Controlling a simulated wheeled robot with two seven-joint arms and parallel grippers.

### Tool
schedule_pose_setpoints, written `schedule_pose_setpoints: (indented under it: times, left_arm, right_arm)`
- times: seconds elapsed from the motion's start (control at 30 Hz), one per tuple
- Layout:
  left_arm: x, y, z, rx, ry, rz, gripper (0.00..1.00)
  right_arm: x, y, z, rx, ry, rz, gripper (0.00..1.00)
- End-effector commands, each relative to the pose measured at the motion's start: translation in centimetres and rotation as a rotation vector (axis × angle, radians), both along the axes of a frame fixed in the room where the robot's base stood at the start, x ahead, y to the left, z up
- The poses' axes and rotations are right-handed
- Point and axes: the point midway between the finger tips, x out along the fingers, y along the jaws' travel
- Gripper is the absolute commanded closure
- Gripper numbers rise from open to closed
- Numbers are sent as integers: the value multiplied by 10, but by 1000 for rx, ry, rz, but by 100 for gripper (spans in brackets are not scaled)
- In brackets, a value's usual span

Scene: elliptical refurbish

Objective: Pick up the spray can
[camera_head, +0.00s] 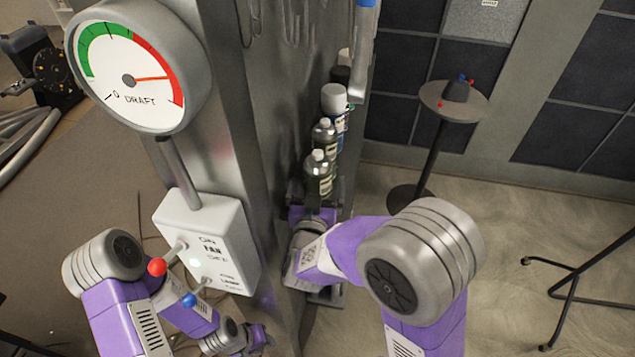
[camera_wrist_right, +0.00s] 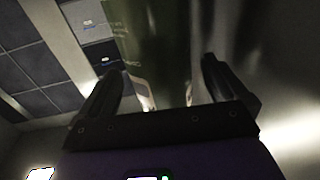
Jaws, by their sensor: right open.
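Several cans and bottles stand in a row against the grey metal column in the head view. The nearest is a dark green can (camera_head: 318,180) with a pale cap; another like it (camera_head: 325,137) stands behind, then a larger one with a white cap (camera_head: 334,98). I cannot tell which one the task means. My right gripper (camera_head: 317,195) is at the nearest can. In the right wrist view, the open fingers of the right gripper (camera_wrist_right: 163,72) stand on either side of a green can (camera_wrist_right: 155,40); its full outline is dark and blurred. My left gripper (camera_head: 260,338) is low, away from the cans; its jaws are unclear.
A round draft gauge (camera_head: 130,80) and a white switch box (camera_head: 208,240) with red and blue knobs are on the column's left. A small round stand (camera_head: 453,101) is at the right. Black metal legs (camera_head: 570,285) stand far right, with open floor between.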

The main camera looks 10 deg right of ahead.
Motion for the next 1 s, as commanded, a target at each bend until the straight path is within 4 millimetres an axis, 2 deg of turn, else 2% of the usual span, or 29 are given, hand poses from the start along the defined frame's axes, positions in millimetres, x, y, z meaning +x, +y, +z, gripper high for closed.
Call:
schedule_pose_setpoints:
  times: [0.1,0.2,0.47,0.57,0.87,0.9,1.0]
  left_arm:
    - [0,0,0,0,-1,0,67]
    - [0,0,0,0,-1,0,67]
    - [0,0,0,0,-1,0,67]
    - [0,0,0,0,-1,0,67]
    - [0,0,0,0,-1,0,67]
    - [0,0,0,0,-1,0,67]
    - [0,0,0,0,-1,0,67]
  right_arm:
    - [19,-6,0,0,1,-3,1]
    - [29,-8,0,0,0,-1,1]
    - [32,-9,0,1,2,0,1]
    - [32,-9,0,1,2,0,13]
    - [32,-9,0,1,2,1,59]
    - [32,-9,1,1,-1,1,62]
    - [32,-9,1,1,-1,1,63]
